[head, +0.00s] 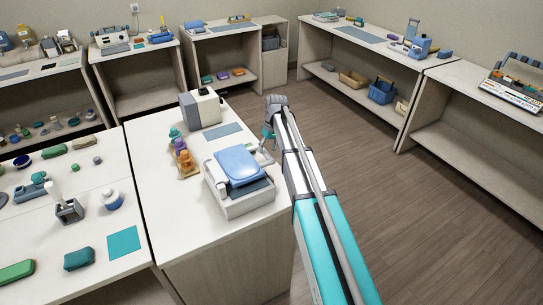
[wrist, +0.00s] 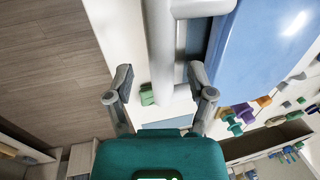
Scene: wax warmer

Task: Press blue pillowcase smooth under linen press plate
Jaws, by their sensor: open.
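The linen press (head: 238,207) is a pale box on the near white counter, with a dark slate pad (head: 252,195) showing at its front. A smooth, rounded blue slab (head: 238,163) lies on top; I cannot tell whether it is the pillowcase or the press plate. It also fills the upper right of the wrist view (wrist: 262,55). My gripper (head: 268,137) is at the press's right side, by a pale bar. In the wrist view, my gripper (wrist: 161,76) is open, its fingers spread on either side of a grey-white bar (wrist: 160,40); contact is unclear.
A grey-white box machine (head: 201,108) and a flat blue-grey mat (head: 223,130) are behind the press. Small coloured figures on a tray (head: 184,160) stand at its left. The left counter holds several small items. Open wooden floor (head: 400,190) lies to the right.

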